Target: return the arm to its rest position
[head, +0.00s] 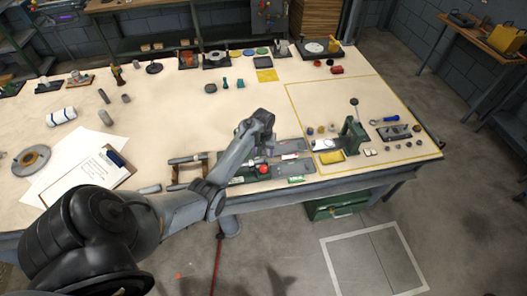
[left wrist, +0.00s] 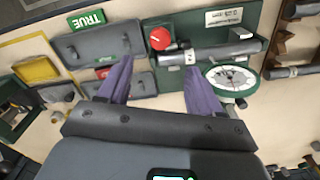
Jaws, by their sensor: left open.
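My left arm (head: 180,207) reaches in from the lower left of the head view, out over the table's front part. Its gripper (head: 266,138) is above the work area, with the fingertips hard to make out there. In the left wrist view the gripper (left wrist: 160,88) has its two purple fingers spread apart with nothing held between them. Beyond the fingers is a green fixture (left wrist: 247,20) with a red knob (left wrist: 159,38) and a grey cylinder (left wrist: 215,51). A white dial (left wrist: 231,78) is beside the right finger. My right gripper is not seen.
Grey trays (head: 296,168) lie right of the fixture, near the table's front edge. A yellow tray (head: 331,157) and a green press (head: 353,137) stand farther right. A clipboard (head: 95,172) lies left. The table's middle (head: 170,120) is mostly clear.

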